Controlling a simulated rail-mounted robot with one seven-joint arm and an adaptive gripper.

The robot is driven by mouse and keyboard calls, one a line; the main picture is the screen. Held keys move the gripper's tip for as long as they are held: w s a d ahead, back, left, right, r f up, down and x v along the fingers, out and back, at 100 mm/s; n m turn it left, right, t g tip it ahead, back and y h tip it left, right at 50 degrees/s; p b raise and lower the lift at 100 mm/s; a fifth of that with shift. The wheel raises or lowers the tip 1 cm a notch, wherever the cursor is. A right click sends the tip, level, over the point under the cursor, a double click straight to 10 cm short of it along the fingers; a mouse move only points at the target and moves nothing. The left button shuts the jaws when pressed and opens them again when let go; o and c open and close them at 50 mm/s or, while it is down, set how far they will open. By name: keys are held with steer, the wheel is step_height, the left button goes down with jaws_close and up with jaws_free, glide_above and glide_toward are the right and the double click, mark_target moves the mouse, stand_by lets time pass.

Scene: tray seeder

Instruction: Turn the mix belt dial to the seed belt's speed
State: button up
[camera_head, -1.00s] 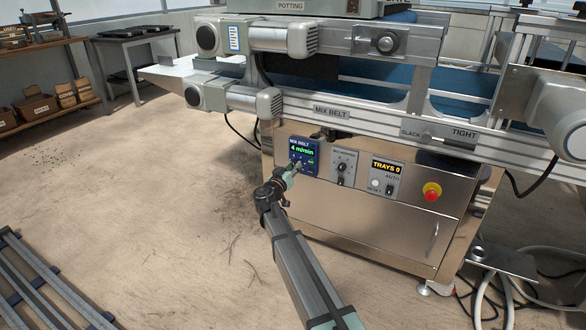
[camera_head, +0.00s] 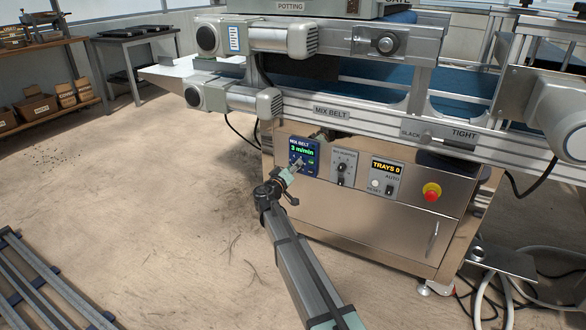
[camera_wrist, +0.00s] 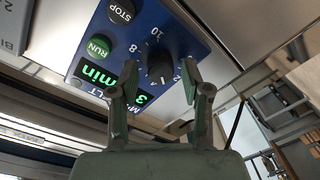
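The blue mix belt panel (camera_head: 314,147) is on the front of the steel cabinet, and its green display reads 3 m/min. In the wrist view the black mix belt dial (camera_wrist: 160,64) has a white pointer mark and scale numbers around it, with 8, 10 and 2 readable. My gripper (camera_wrist: 158,74) has its two fingers apart, one on each side of the dial, with gaps visible between fingers and knob. My gripper also shows in the head view (camera_head: 297,165), in front of the panel and hiding the dial. I cannot make out the seed belt's speed.
The mix belt rail (camera_head: 370,122) and a motor (camera_head: 268,103) overhang above.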

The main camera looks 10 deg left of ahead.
steer(key=shift+s, duration=0.15)
steer(key=v, duration=1.1)
steer(key=shift+s+a, duration=0.2)
steer(key=shift+s, duration=0.15)
